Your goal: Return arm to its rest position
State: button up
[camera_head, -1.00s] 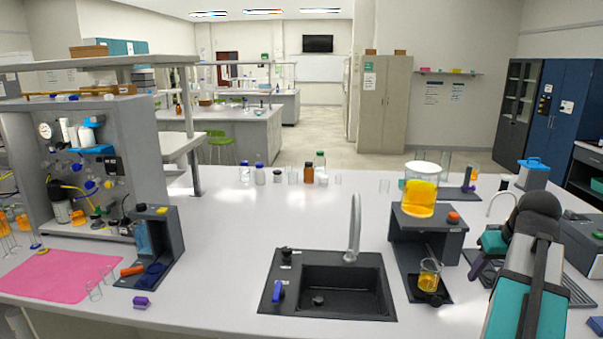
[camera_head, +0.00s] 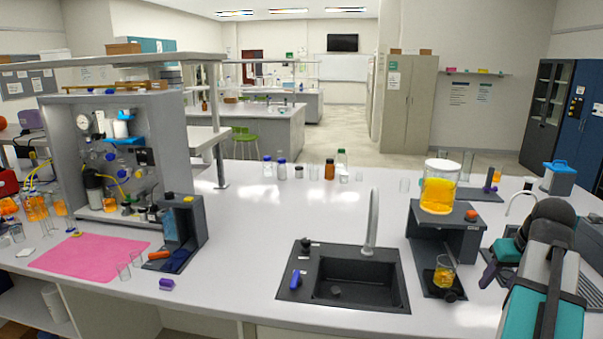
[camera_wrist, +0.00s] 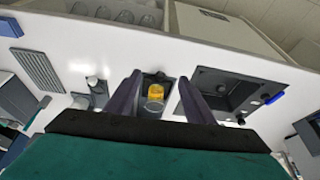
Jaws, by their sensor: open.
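My arm (camera_head: 545,270), teal, grey and black, is at the right of the head view, above the bench. Part of my gripper shows there as a purple finger (camera_head: 489,275), beside the stand and low over the bench. In the wrist view both purple fingers of my gripper (camera_wrist: 160,78) are spread apart. Nothing is held between them. An orange vessel (camera_wrist: 155,90) shows beyond the gap.
A dark stand (camera_head: 446,220) carries a tank of orange liquid (camera_head: 439,190), with a beaker (camera_head: 444,272) below. The sink (camera_head: 345,277) is left of it. A membrane rig (camera_head: 120,160) and pink mat (camera_head: 85,254) are farther left.

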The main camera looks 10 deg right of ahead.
jog(key=w+a+f+n+g+y+b, duration=0.1)
jog(key=w+a+f, duration=0.3)
jog(key=a+f, duration=0.3)
jog(key=w+a+f+n+g+y+b, duration=0.1)
jog(key=w+a+f, duration=0.25)
jog(key=f, duration=0.55)
jog(key=a+f+n+g+y+b, duration=0.2)
jog(key=a+f+g+b, duration=0.1)
jog(key=a+f, duration=1.6)
jog(key=s+a+f+n+g+b, duration=0.15)
jog(key=s+a+f, duration=0.35)
jog(key=f, duration=0.5)
jog(key=s+a+f+g+b, duration=0.1)
jog(key=s+a+f+g, duration=0.1)
jog(key=s+a+f, duration=0.6)
jog(key=s+a+f+m+g+h+b, duration=0.1)
jog(key=s+a+f+h, duration=0.1)
jog(key=s+f, duration=1)
jog(key=shift+s+f+h+b, duration=0.3)
jog(key=shift+f+h+b, duration=0.15)
jog(key=shift+f, duration=1.45)
jog(key=shift+m, duration=0.25)
